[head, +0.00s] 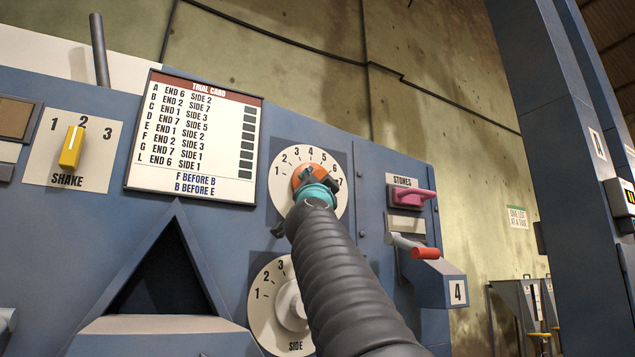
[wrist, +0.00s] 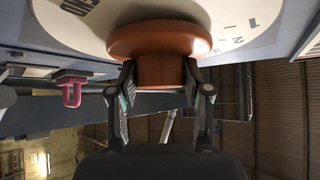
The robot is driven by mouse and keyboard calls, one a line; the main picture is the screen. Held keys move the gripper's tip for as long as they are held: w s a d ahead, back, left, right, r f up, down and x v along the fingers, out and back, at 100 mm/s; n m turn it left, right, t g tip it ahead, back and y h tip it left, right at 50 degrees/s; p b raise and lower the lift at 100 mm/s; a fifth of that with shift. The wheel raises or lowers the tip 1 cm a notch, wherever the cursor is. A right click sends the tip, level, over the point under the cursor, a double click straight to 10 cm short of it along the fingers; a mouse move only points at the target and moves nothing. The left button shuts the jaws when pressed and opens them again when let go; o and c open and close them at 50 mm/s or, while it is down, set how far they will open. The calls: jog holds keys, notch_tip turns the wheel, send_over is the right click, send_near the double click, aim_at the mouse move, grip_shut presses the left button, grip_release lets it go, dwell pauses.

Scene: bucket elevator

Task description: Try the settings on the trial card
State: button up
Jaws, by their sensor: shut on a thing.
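The trial card (head: 193,137) hangs on the blue panel and lists END and SIDE numbers on several lettered lines, with dark squares at the right. Below them it reads "F BEFORE B" and "B BEFORE E". My gripper (head: 312,183) is shut on the orange knob (wrist: 160,50) of the upper numbered dial (head: 281,190). The wrist view shows both fingers on the knob's sides. The knob's pointer reading is hidden. The lower SIDE dial (head: 262,300) has a pale knob (head: 290,305); my arm covers its right part.
A yellow SHAKE lever (head: 71,148) points at 2. Right of the dials are a pink STONES handle (head: 413,197), a red-handled crank (head: 424,253) and a box marked 4 (head: 456,292). A dark triangular opening (head: 165,275) lies below the card. A blue column (head: 555,130) stands right.

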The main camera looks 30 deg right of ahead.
jog(key=o, duration=1.2)
jog(key=shift+w, duration=0.1)
jog(key=shift+c, duration=0.2)
jog(key=v, duration=1.2)
jog(key=shift+f, duration=0.15)
